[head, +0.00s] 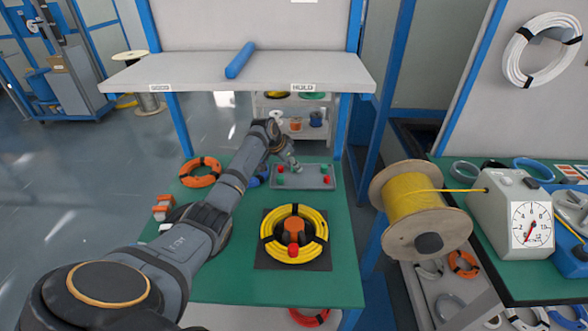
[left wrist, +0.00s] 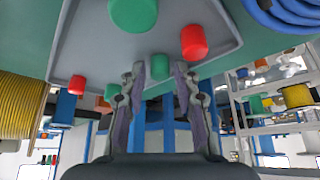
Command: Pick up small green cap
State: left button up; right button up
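A grey tray (head: 304,184) lies on the green table, with small red and green caps near its left and right ends. A red cap (head: 327,180) sits at its right end. In the left wrist view, a small green cap (left wrist: 159,66) shows between the fingertips of my left gripper (left wrist: 159,76). The fingers are apart; I cannot tell if they touch it. A larger-looking green cap (left wrist: 134,14) and red caps (left wrist: 193,41) also show on the tray (left wrist: 95,45). In the head view my left gripper (head: 292,163) is over the tray. My right gripper is out of view.
A yellow cable coil (head: 267,249) lies on a black mat in front of the tray. An orange coil (head: 200,172) is at the left. A white shelf (head: 200,72) with a blue tube (head: 240,60) spans above the table's back. A yellow cable spool (head: 413,200) stands right.

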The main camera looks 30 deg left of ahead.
pick_arm(q)
jog(key=shift+c, duration=0.2)
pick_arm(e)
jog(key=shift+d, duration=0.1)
pick_arm(q)
jog(key=c, duration=0.4)
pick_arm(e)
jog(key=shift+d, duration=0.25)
pick_arm(q)
jog(key=shift+r, duration=0.1)
